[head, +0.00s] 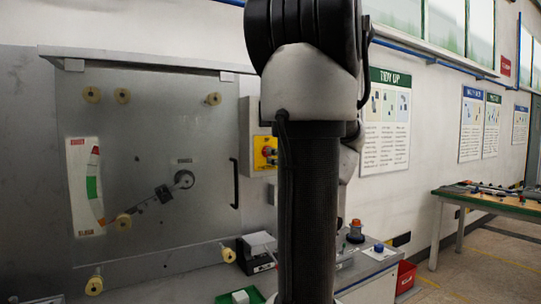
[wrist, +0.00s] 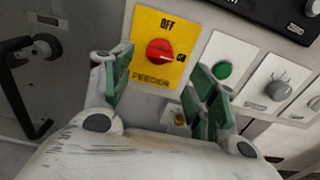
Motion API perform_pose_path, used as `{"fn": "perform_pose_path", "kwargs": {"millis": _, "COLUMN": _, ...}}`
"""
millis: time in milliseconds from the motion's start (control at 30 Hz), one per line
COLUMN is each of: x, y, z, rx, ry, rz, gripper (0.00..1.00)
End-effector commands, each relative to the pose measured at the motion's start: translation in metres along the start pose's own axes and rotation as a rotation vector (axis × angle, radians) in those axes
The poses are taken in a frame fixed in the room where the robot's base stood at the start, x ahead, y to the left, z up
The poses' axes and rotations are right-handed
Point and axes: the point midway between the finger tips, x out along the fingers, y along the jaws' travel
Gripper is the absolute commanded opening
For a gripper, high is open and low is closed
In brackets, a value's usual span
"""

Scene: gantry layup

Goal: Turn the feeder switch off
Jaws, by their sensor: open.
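The feeder switch is a red rotary knob (wrist: 160,52) on a yellow plate (wrist: 148,24) marked OFF at the top, ON at the right and FEEDER below. Its handle lies roughly sideways, seemingly toward the ON mark. My gripper (wrist: 161,80) is open, with green-padded fingers to the left and right below the knob. Nothing is between the fingers, and they look apart from the knob. In the head view the yellow switch plate (head: 265,153) shows just left of my arm, which hides my gripper.
Right of the switch are a green button (wrist: 223,70) and a grey knob (wrist: 277,90) on white plates. A black door handle (wrist: 24,95) stands out at the left.

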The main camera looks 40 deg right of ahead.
Motion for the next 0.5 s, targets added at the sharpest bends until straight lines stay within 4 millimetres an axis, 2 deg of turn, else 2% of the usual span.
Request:
{"fn": "perform_pose_path", "kwargs": {"millis": 100, "x": 0.022, "y": 0.002, "z": -0.001, "rx": 0.001, "ry": 0.002, "rz": 0.005, "gripper": 0.59}}
{"fn": "perform_pose_path", "kwargs": {"millis": 300, "x": 0.052, "y": 0.002, "z": -0.001, "rx": -0.003, "ry": 0.002, "rz": 0.004, "gripper": 0.59}}
{"fn": "perform_pose_path", "kwargs": {"millis": 500, "x": 0.064, "y": 0.002, "z": -0.001, "rx": -0.006, "ry": 0.003, "rz": 0.002, "gripper": 0.59}}
